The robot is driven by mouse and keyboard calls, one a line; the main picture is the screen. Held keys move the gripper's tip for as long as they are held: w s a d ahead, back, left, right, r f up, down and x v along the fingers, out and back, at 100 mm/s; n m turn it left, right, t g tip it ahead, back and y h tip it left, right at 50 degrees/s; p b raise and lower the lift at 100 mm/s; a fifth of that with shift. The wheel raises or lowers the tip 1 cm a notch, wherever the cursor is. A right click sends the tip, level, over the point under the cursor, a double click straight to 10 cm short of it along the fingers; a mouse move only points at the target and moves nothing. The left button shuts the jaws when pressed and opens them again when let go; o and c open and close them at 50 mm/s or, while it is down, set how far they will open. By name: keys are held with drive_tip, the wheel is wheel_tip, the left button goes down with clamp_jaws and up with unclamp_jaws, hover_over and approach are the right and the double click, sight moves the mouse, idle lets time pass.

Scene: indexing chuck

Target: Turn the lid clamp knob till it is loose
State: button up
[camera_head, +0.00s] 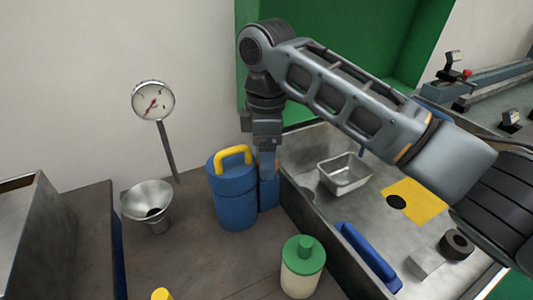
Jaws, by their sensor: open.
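A blue canister (233,200) with a yellow handle (235,153) on its lid stands on the bench. A cream jar (300,284) with a green lid (304,252) and a raised green knob (306,243) stands nearer the camera. I cannot tell which part, if any in view, is the lid clamp knob. My gripper (267,172) points down just right of the canister's top, above or against a narrow blue block (269,194). The gripper is open. Its fingertips are small here, and contact with the block cannot be told.
A metal funnel (148,203) and a dial gauge (153,101) on a post stand left of the canister. To the right, a grey tray (310,150) holds a metal pan (345,174), a yellow plate (425,205), a blue bar (368,258) and a dark ring (457,244).

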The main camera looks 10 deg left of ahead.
drive_tip(key=shift+f, duration=0.2)
drive_tip(key=c, duration=1.1)
